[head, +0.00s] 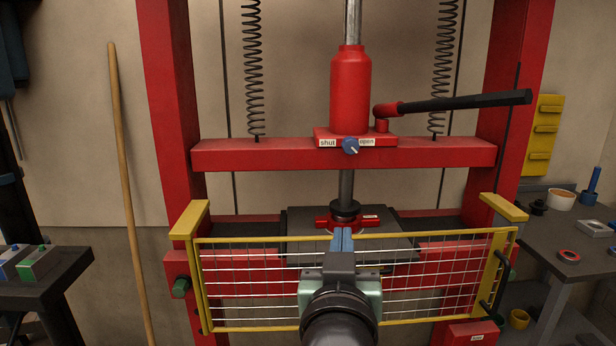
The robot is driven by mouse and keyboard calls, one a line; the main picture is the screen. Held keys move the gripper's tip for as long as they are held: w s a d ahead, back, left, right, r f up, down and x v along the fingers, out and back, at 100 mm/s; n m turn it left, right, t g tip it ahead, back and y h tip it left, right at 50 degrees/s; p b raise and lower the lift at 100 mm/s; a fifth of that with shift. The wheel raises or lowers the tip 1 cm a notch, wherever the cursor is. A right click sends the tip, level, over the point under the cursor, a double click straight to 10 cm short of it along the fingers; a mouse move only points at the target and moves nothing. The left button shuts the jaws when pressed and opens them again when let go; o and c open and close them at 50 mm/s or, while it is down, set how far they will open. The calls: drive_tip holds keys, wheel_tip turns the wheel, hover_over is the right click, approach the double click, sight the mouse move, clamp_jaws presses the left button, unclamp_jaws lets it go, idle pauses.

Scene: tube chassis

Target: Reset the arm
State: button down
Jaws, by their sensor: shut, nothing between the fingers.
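My gripper (342,238) is in the lower middle of the head view, with its blue fingers together and nothing seen between them. My dark wrist and pale green gripper body cover part of the yellow-framed wire guard (250,270). The fingertips show just below the dark press ram foot (345,212) and the red piece (370,218) under it. I cannot tell whether they touch anything. The red hydraulic press (260,153) stands around this area.
A red bottle jack (350,90) with a black-ended lever (460,103) and a blue valve knob (350,146) sits on the crossbeam. A dark bench (560,245) stands right, a dark table (50,280) left. A wooden pole (128,200) leans on the wall.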

drive_tip(key=s+a+y, duration=0.3)
drive_tip(key=s+a, duration=0.1)
drive_tip(key=a, duration=0.1)
drive_tip(key=s+r+t, duration=0.5)
drive_tip(key=s+r, duration=0.2)
drive_tip(key=r, duration=0.6)
drive_tip(key=s+r+t, duration=0.5)
drive_tip(key=s+r, duration=0.1)
drive_tip(key=r, duration=0.7)
wheel_tip(320, 180, up, 21)
drive_tip(key=p, duration=2.2)
drive_tip(key=shift+w+d+n+h, duration=0.15)
drive_tip(key=shift+w+n+h, duration=0.15)
drive_tip(key=shift+h, duration=0.1)
drive_tip(key=shift+f, duration=0.1)
